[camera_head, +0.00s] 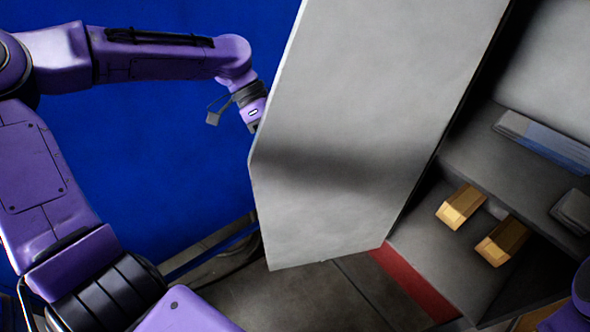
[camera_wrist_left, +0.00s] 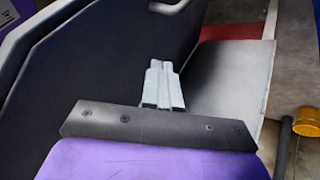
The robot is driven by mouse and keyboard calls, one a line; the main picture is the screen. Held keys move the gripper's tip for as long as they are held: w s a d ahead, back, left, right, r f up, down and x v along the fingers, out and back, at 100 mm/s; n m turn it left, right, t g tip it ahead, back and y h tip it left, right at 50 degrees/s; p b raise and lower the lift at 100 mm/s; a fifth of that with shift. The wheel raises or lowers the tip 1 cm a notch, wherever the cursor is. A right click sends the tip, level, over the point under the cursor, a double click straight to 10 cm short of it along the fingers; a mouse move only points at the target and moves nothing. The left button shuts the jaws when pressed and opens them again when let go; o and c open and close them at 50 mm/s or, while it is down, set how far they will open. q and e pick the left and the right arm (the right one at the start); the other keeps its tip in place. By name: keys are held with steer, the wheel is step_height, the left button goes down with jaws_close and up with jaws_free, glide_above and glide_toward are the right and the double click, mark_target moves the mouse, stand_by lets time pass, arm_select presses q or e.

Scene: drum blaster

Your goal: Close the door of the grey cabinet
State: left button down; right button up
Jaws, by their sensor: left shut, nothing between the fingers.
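The grey cabinet's door (camera_head: 350,130) stands wide open in the head view, a tall light grey panel left of the cabinet's opening. The cabinet interior (camera_head: 560,50) shows at the right. My left arm reaches in from the left, its wrist at the door's left edge. The left gripper's fingers are hidden behind the door in the head view. In the left wrist view my left gripper (camera_wrist_left: 161,65) is shut and empty, close to a large dark panel (camera_wrist_left: 90,70). I cannot tell whether it touches it. My right gripper is out of view.
Two yellow-gold blocks (camera_head: 461,206) lie inside the cabinet, near a blue-grey flat box (camera_head: 545,140). A red strip (camera_head: 410,285) runs along the cabinet's base. Blue floor (camera_head: 130,130) is open to the left. A yellow round object (camera_wrist_left: 306,122) shows at the wrist view's right edge.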

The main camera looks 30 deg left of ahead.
mark_target(297, 182)
arm_select(q)
steer(key=shift+s+p+x, duration=0.15)
steer(key=shift+p+x, duration=0.2)
steer(key=shift+x, duration=1.8)
steer(key=shift+s+p+x, duration=0.2)
steer(key=shift+p+x, duration=0.15)
steer(key=shift+x, duration=1.8)
